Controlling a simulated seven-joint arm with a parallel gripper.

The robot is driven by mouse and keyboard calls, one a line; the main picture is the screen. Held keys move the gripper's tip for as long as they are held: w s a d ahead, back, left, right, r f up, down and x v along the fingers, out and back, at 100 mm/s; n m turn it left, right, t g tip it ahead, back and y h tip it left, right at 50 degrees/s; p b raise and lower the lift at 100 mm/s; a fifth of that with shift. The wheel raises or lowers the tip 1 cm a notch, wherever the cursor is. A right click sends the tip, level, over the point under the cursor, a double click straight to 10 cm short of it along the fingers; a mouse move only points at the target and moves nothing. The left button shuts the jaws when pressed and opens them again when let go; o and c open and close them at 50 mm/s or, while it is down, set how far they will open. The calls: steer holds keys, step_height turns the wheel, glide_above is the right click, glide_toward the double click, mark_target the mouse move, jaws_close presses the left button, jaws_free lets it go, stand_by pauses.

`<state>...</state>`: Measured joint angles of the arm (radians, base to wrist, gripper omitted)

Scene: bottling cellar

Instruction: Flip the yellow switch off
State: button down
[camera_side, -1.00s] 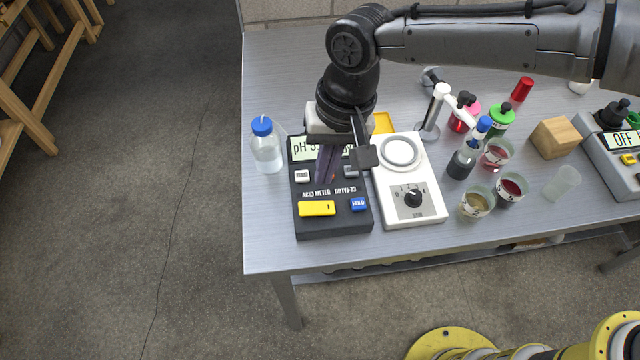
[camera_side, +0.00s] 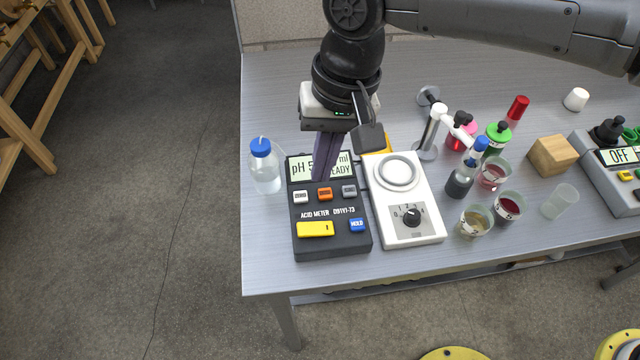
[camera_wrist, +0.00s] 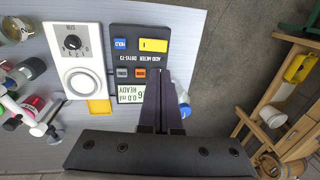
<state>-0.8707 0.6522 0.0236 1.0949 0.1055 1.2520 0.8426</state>
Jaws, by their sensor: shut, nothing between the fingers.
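The yellow switch (camera_side: 315,229) is a wide rocker at the front left of the black acid meter (camera_side: 345,246). A small dark mark shows near its right end, and I cannot tell clearly which side is pressed. It also shows in the wrist view (camera_wrist: 153,45), uncovered. The meter's display (camera_side: 302,170) reads pH and READY, partly hidden behind my fingers. My gripper (camera_side: 321,178) is shut and empty, pointing down over the display, behind the row of small buttons. In the wrist view my fingers (camera_wrist: 160,76) reach toward the orange button (camera_wrist: 140,73).
White, orange and grey buttons and a blue HOLD button (camera_side: 357,225) share the meter's top. A white stirrer with a dial (camera_side: 428,232) stands close on its right. A blue-capped bottle (camera_side: 265,170) stands left. Cups and bottles crowd further right; the table front is clear.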

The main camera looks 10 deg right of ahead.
mark_target(307, 228)
steer(key=f, duration=0.4)
steer(key=a+f, duration=0.1)
steer(key=f, duration=0.3)
steer(key=a+f, duration=0.1)
steer(key=f, duration=0.4)
steer(key=shift+a+f, duration=0.1)
steer(key=shift+f, duration=0.35)
steer(key=shift+a+f, duration=0.2)
steer(key=shift+f, duration=0.05)
steer(key=shift+d+f, duration=0.1)
steer(key=shift+d, duration=0.1)
